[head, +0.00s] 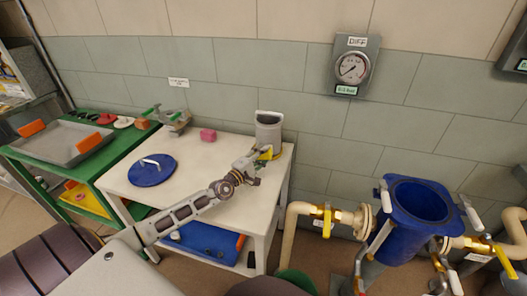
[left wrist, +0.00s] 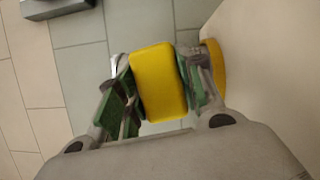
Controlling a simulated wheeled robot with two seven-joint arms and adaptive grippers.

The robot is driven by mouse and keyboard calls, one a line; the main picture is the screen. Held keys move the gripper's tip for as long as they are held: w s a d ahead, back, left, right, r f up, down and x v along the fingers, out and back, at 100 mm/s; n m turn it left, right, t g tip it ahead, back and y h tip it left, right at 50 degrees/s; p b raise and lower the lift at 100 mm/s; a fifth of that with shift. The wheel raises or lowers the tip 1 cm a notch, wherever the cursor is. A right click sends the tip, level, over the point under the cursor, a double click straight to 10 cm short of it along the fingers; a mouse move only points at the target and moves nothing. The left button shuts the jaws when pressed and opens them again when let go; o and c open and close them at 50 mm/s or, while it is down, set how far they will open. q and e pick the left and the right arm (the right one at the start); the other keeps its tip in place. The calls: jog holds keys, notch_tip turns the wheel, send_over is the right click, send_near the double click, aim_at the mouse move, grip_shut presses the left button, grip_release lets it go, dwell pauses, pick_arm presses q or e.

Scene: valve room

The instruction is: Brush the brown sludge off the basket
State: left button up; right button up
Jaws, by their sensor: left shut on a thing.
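My left gripper (head: 259,160) is over the back right of the white table. It is shut on a yellow block (left wrist: 158,82), which sits between the green-padded fingers in the left wrist view; whether this is a brush handle I cannot tell. A grey upright cylinder (head: 268,128), perhaps the basket, stands just behind the gripper at the table's back right corner. A round yellow part (left wrist: 212,66) shows beside the right finger in the left wrist view. I cannot make out brown sludge or bristles. My right gripper is not in view.
The white table (head: 205,158) holds a blue lid (head: 152,170), a pink block (head: 208,135) and a grey metal item (head: 174,119). A green bench (head: 40,160) with a grey tray (head: 65,143) is left. A blue open housing (head: 415,215) with pipes stands right. A gauge (head: 353,68) hangs above.

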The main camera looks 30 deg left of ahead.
pick_arm(q)
jog(key=shift+s+d+p, duration=0.25)
jog(key=shift+s+p, duration=0.05)
jog(key=shift+s, duration=0.7)
jog(key=shift+s, duration=0.15)
jog(key=shift+s+d+p, duration=0.2)
jog(key=shift+s+p, duration=0.1)
jog(key=shift+s, duration=0.35)
jog(key=shift+s+d+p, duration=0.15)
jog(key=shift+s+p, duration=0.1)
jog(key=shift+s, duration=0.4)
